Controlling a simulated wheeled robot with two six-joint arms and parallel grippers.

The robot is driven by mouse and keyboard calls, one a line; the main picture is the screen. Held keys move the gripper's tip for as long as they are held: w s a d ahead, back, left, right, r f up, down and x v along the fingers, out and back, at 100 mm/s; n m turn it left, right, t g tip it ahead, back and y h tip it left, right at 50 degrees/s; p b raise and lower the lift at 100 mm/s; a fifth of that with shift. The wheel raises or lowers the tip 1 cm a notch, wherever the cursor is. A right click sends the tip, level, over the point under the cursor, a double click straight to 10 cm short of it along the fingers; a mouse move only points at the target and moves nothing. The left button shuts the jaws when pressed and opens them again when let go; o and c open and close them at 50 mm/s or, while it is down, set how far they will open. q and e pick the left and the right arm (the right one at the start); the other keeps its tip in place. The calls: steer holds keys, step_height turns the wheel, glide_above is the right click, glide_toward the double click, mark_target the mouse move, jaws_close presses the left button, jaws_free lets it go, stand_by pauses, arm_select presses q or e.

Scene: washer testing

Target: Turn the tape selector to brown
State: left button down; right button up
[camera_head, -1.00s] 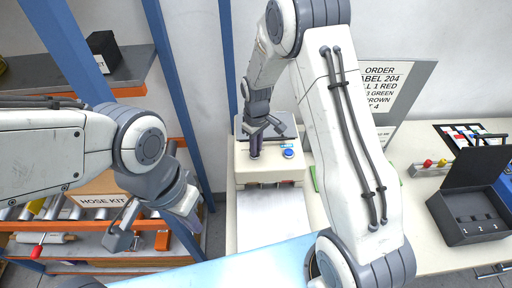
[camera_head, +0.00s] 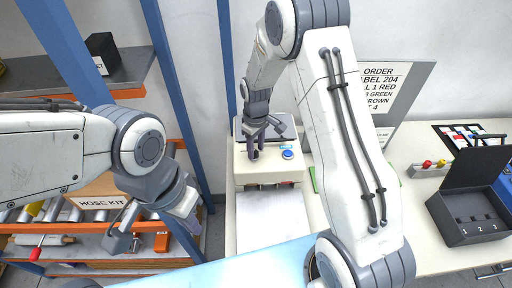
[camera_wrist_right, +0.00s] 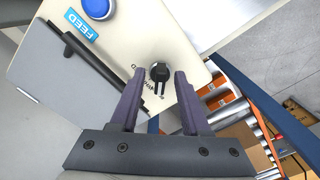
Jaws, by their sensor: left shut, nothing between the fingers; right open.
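The tape selector is a small black knob (camera_wrist_right: 159,72) on the cream top of the tape machine (camera_head: 241,176). In the right wrist view, it lies between the fingertips of my open right gripper (camera_wrist_right: 163,77). I cannot tell whether either finger touches it. Its narrow end points down the picture; lettering beside it is partly hidden by the left finger and is unreadable. In the head view, my right gripper (camera_head: 256,153) points down over the machine and hides the knob. My left gripper (camera_head: 188,208) is shut and empty, left of the machine and away from it.
A blue button (camera_head: 288,154) with a FEED label sits beside the selector. An order sign (camera_head: 392,85) stands behind my right arm. A black open case (camera_head: 466,222) is at the right of the bench. A shelf with a hose kit box (camera_head: 100,201) is at the left.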

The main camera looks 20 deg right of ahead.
mark_target(256, 151)
step_height(256, 151, up, 10)
steer(key=b, duration=0.2)
steer(key=shift+r, duration=0.2)
stand_by(0.4)
